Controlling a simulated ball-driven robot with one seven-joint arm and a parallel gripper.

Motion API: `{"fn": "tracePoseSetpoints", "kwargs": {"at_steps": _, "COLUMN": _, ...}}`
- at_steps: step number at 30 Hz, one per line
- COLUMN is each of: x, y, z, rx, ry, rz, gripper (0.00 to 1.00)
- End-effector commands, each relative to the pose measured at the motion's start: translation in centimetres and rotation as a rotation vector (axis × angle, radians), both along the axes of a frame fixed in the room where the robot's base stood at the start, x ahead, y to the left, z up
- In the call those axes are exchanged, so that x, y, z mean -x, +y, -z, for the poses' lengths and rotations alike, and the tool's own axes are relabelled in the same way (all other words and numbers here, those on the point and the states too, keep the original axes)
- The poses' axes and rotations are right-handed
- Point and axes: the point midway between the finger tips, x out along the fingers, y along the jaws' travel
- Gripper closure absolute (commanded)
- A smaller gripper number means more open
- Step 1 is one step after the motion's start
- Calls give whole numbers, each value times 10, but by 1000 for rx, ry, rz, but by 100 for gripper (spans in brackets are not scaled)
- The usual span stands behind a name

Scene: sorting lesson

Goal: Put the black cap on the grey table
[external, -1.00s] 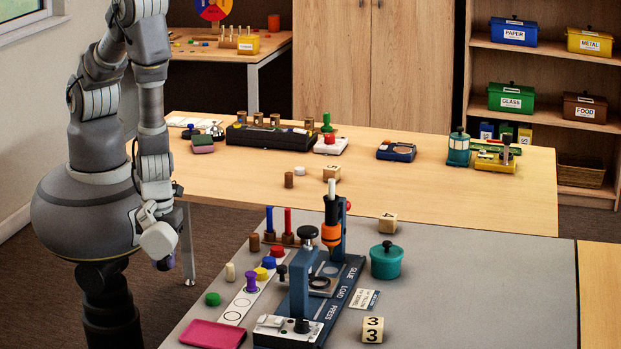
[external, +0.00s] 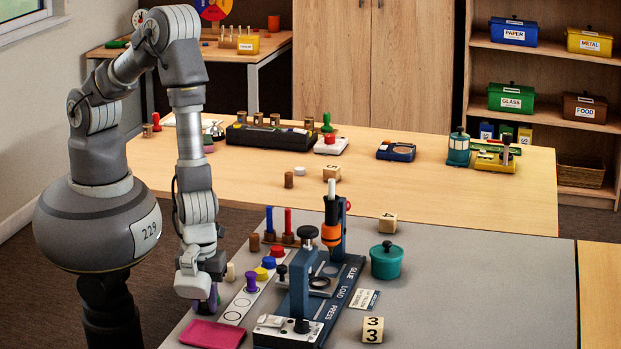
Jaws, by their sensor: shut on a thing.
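My gripper (external: 210,300) is low over the left edge of the grey table (external: 470,290), just behind the pink pad. No other clear black cap shows.
The blue press (external: 300,280) stands tall on the grey table. A pink pad (external: 213,334) lies at the front left. A teal pot (external: 386,262) and number blocks (external: 372,330) are to the right. The table's right part is clear. A wooden table (external: 450,205) stands behind.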

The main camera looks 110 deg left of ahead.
Motion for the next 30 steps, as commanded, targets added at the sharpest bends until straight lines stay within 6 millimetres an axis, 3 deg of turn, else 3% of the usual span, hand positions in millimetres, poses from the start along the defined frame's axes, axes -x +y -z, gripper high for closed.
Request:
{"fn": "tracePoseSetpoints", "kwargs": {"at_steps": 6, "x": 0, "y": 0, "z": 3, "rx": 0, "ry": 0, "rz": 0, "gripper": 100}}
{"fn": "tracePoseSetpoints", "kwargs": {"at_steps": 7, "x": 0, "y": 0, "z": 2, "rx": 0, "ry": 0, "rz": 0, "gripper": 67}}
{"fn": "tracePoseSetpoints", "kwargs": {"at_steps": 9, "x": 0, "y": 0, "z": 1, "rx": 0, "ry": 0, "rz": 0, "gripper": 51}}
{"fn": "tracePoseSetpoints", "kwargs": {"at_steps": 10, "x": 0, "y": 0, "z": 1, "rx": 0, "ry": 0, "rz": 0, "gripper": 49}}
{"fn": "tracePoseSetpoints", "kwargs": {"at_steps": 20, "x": 0, "y": 0, "z": -3, "rx": 0, "ry": 0, "rz": 0, "gripper": 49}}
{"fn": "tracePoseSetpoints", "kwargs": {"at_steps": 23, "x": 0, "y": 0, "z": -18, "rx": 1, "ry": -1, "rz": 0, "gripper": 49}}
{"fn": "tracePoseSetpoints", "kwargs": {"at_steps": 30, "x": 0, "y": 0, "z": -76, "rx": 2, "ry": -2, "rz": 0, "gripper": 49}}
